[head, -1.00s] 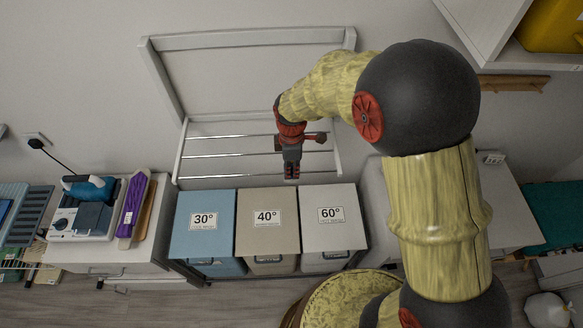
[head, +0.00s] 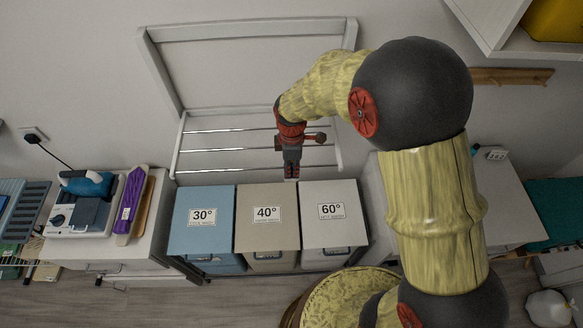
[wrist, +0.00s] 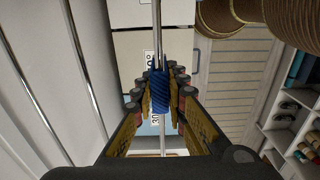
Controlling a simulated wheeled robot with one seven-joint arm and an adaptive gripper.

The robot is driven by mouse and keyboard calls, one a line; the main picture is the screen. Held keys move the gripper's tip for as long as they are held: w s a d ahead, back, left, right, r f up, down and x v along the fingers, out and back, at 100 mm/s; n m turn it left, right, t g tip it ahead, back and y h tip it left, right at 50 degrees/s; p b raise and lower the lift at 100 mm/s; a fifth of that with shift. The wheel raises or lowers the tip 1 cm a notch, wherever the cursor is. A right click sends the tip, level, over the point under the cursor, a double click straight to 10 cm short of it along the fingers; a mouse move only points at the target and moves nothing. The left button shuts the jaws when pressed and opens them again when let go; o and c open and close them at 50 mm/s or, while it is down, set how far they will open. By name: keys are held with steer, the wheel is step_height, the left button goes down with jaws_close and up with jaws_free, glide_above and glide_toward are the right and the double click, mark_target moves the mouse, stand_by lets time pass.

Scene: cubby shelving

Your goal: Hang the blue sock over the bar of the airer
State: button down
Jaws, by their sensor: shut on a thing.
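The white airer (head: 176,150) is fixed to the wall, with several thin metal bars (head: 215,152) across its folded-out lower part. My gripper (head: 291,172) points down in front of these bars in the head view. In the wrist view my gripper (wrist: 159,80) is shut on the blue sock (wrist: 160,100), a dark blue ribbed piece between the fingers. One bar (wrist: 157,30) runs in line with the sock and passes behind it. I cannot tell whether the sock touches the bar. The sock is not discernible in the head view.
Below the airer stand a blue 30° bin (head: 202,240), a beige 40° bin (head: 266,240) and a white 60° bin (head: 331,235). A cabinet at left holds an iron station (head: 85,205) and a purple item (head: 131,205). A wooden rail (head: 510,77) is on the wall at right.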

steer(key=c, duration=1.7)
jaws_free()
step_height(320, 180, up, 12)
